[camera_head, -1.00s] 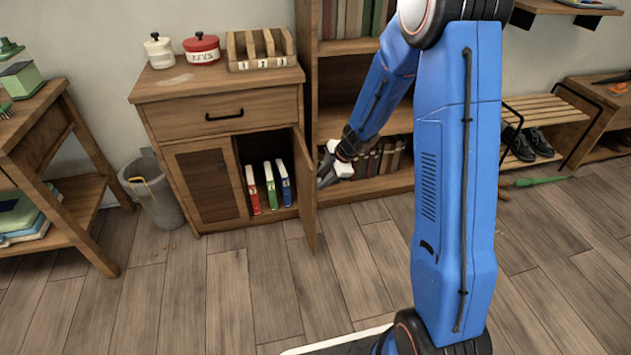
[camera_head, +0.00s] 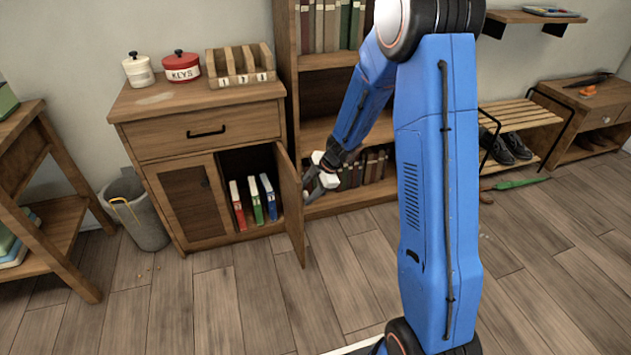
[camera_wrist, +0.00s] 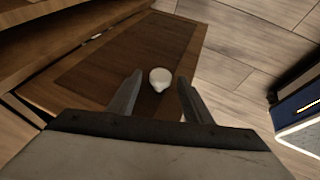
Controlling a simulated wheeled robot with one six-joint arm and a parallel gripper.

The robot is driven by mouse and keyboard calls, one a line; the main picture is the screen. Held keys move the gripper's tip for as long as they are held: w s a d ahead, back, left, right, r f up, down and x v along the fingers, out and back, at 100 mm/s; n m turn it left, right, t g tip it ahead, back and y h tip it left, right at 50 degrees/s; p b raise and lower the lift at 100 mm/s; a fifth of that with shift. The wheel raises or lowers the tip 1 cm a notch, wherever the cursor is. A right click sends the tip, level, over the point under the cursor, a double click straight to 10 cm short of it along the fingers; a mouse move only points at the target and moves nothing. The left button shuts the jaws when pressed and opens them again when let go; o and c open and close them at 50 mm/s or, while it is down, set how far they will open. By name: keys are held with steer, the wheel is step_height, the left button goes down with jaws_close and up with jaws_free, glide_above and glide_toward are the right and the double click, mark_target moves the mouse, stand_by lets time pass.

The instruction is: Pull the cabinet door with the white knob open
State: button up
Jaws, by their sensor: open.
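The cabinet door (camera_head: 291,205) on the right of the wooden cabinet stands swung well out, showing the inside with red, green and blue binders (camera_head: 254,202). In the wrist view the door's panel (camera_wrist: 125,52) fills the upper middle. Its white knob (camera_wrist: 160,78) sits between and just beyond the tips of my open gripper (camera_wrist: 158,82); I cannot tell whether the fingers touch it. In the head view my gripper (camera_head: 312,182) is at the right side of the door, and the knob is not clearly visible there.
The left cabinet door (camera_head: 188,202) is shut. A grey bin (camera_head: 140,213) stands left of the cabinet. A bookshelf (camera_head: 340,206) stands close behind my gripper on the right. The wooden floor in front of the door is clear.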

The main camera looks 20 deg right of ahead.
steer(key=v, duration=1.7)
steer(key=shift+r, duration=0.1)
